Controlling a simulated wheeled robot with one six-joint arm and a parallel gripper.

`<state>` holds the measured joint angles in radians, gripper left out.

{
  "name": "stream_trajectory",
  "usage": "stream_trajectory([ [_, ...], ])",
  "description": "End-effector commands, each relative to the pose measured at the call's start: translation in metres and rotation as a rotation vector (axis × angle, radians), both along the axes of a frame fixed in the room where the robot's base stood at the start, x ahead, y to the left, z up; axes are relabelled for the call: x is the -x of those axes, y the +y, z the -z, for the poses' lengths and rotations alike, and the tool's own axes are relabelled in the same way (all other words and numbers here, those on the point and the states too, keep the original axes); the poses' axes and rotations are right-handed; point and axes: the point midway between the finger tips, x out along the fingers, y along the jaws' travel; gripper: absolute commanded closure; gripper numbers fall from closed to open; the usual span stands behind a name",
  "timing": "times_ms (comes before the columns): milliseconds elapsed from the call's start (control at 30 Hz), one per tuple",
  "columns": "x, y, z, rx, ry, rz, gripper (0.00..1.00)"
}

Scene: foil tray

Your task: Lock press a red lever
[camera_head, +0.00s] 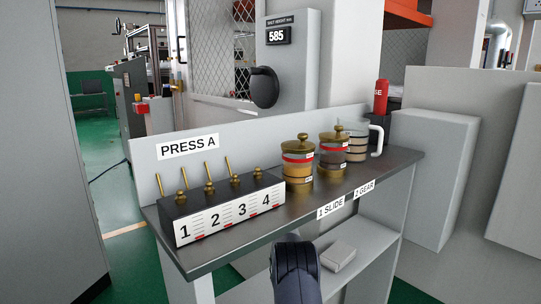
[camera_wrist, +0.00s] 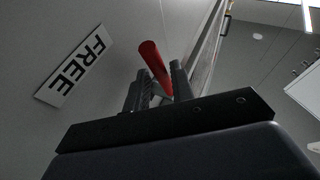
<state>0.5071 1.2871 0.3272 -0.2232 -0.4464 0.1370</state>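In the wrist view a red lever (camera_wrist: 154,60) points up and to the left, its lower end between the two dark fingers of my gripper (camera_wrist: 161,78). The fingers stand apart, with a small gap visible on the lever's left side. I cannot tell whether the right finger touches it. A white plate reading FREE (camera_wrist: 74,66) is on the grey surface left of the lever. In the head view my gripper and this lever are not visible; only my dark arm shows at the bottom.
A bench (camera_head: 225,245) holds a numbered box (camera_head: 228,219) with several brass levers, two brass-lidded jars (camera_head: 298,170) (camera_head: 333,155) and a glass mug (camera_head: 357,148).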

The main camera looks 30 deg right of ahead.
Motion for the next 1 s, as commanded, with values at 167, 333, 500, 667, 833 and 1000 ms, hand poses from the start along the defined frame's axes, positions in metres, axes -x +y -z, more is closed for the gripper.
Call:
stream_trajectory([
  [167, -0.0038, -0.0013, -0.0025, 0.000, 0.001, 0.000, 0.77],
  [333, -0.0046, -0.0017, -0.0017, 0.000, 0.001, 0.000, 0.77],
  [500, -0.0046, -0.0017, -0.0013, 0.000, 0.001, 0.000, 0.77],
  [667, -0.0045, -0.0018, -0.0014, 0.000, 0.000, 0.000, 0.88],
  [833, -0.0044, -0.0017, -0.0016, 0.000, 0.000, 0.000, 1.00],
  [1000, -0.0044, -0.0018, -0.0017, 0.000, 0.000, 0.000, 1.00],
])
